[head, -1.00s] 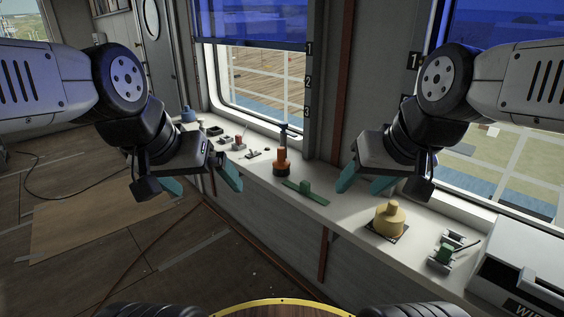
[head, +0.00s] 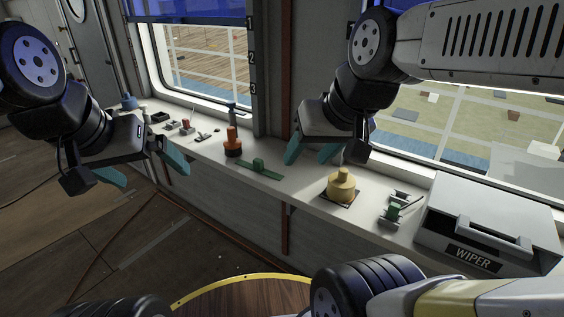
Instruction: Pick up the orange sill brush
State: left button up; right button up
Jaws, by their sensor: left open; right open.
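The orange sill brush (head: 233,146) appears to be the orange upright thing with a dark top on the white sill (head: 310,187), below the window post. It stands behind a flat green piece with a raised block (head: 258,165). My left gripper (head: 143,170) is open and empty, to the left of the brush and in front of the sill's edge. My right gripper (head: 310,153) is open and empty, to the right of the brush, over the sill. Neither gripper touches the brush.
A yellow stepped knob (head: 341,184) on a dark plate, a small green-and-metal fitting (head: 392,211) and a grey WIPER box (head: 487,224) are on the sill to the right. Several small parts (head: 186,127) and a blue item (head: 128,102) lie to the left.

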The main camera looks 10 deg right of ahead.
aim_at(231, 146)
jog(key=i+j, duration=0.1)
jog(key=i, duration=0.9)
